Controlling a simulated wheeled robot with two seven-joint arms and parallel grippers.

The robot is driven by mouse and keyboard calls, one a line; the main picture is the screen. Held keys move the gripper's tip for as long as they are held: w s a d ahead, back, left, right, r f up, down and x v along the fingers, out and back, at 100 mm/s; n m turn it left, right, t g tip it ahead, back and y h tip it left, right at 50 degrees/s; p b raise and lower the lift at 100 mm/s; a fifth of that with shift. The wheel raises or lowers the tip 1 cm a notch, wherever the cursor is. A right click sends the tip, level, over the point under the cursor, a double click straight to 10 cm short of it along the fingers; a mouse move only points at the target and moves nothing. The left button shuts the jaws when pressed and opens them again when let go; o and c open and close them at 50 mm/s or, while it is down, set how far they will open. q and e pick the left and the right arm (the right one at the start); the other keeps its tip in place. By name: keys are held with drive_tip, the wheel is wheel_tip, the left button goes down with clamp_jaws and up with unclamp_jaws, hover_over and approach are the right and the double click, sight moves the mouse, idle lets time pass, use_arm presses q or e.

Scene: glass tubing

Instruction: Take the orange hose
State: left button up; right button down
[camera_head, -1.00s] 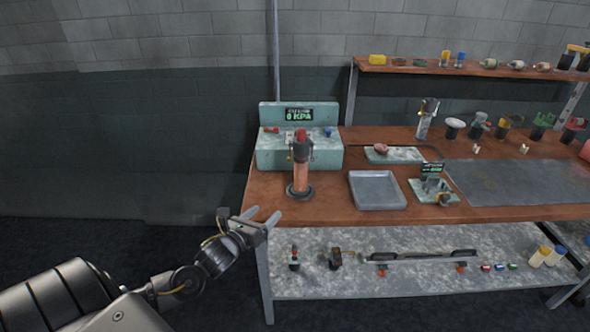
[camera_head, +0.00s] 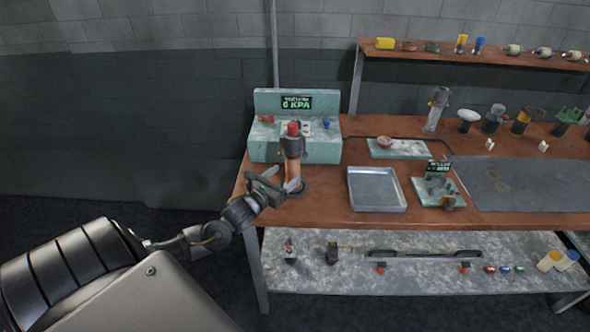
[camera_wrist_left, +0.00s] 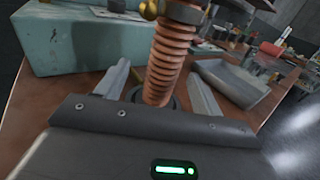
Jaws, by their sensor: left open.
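The orange hose (camera_head: 292,173) stands upright on a dark round base near the left end of the workbench, with a dark fitting and a red cap at its top. In the left wrist view the ribbed orange hose (camera_wrist_left: 167,55) rises between the two fingers. My left gripper (camera_head: 284,187) is open, with one finger on each side of the hose's lower part. The left wrist view shows the fingers (camera_wrist_left: 160,95) apart, with gaps beside the hose. My right gripper is not in view.
A teal pressure box (camera_head: 266,148) reading 0 KPA stands just behind the hose. A grey metal tray (camera_head: 376,207) lies to its right, with a small teal fixture (camera_head: 451,203) beyond. The lower shelf (camera_head: 340,280) holds tools and fittings.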

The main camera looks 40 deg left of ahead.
sight(296, 167)
use_arm(q)
drive_tip(key=shift+w+d+f, duration=0.1)
drive_tip(key=shift+w, duration=0.6)
drive_tip(key=shift+w+r+p, duration=0.2)
drive_tip(key=shift+w+p, duration=0.05)
drive_tip(key=shift+p, duration=0.05)
drive_tip(key=w+p, duration=0.1)
drive_tip(key=w, duration=0.2)
drive_tip(key=shift+w+f, duration=0.15)
drive_tip(key=shift+w, duration=0.25)
drive_tip(key=shift+w+f, duration=0.1)
drive_tip(key=shift+w, duration=0.3)
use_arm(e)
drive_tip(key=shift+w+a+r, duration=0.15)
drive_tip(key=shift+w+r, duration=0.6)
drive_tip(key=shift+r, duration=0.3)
use_arm(q)
drive_tip(key=shift+s, duration=0.1)
drive_tip(key=shift+c, duration=1)
drive_tip(key=c, duration=1.1)
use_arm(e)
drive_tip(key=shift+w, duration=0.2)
